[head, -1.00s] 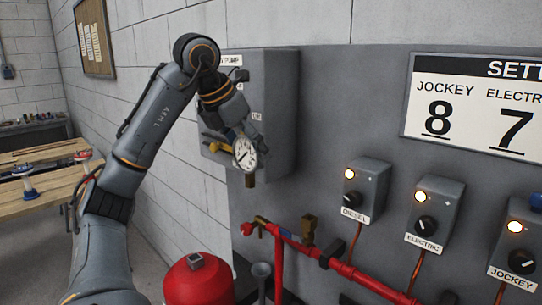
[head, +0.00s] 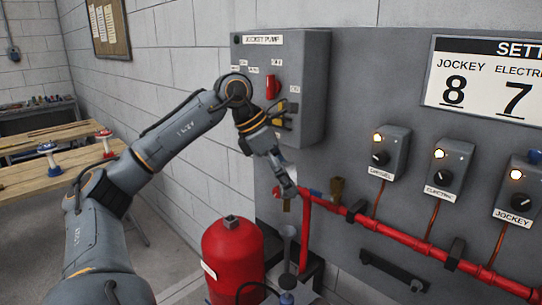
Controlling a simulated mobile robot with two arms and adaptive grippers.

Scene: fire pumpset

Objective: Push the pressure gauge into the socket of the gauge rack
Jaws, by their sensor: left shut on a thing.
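My left gripper (head: 287,186) points down in front of the left end of the red pipe. It is shut on the pressure gauge. The white dial is turned out of sight, and I cannot make out the gauge clearly against the gripper's grey fingers. The gauge rack and its socket cannot be told apart with certainty. My right gripper is not in view.
The jockey pump box (head: 300,75) is on the wall behind my left arm. The red pipe (head: 400,240) runs to the lower right, under several switch boxes (head: 389,150). A red tank (head: 232,262) stands below. A wooden workbench (head: 60,150) is at the left.

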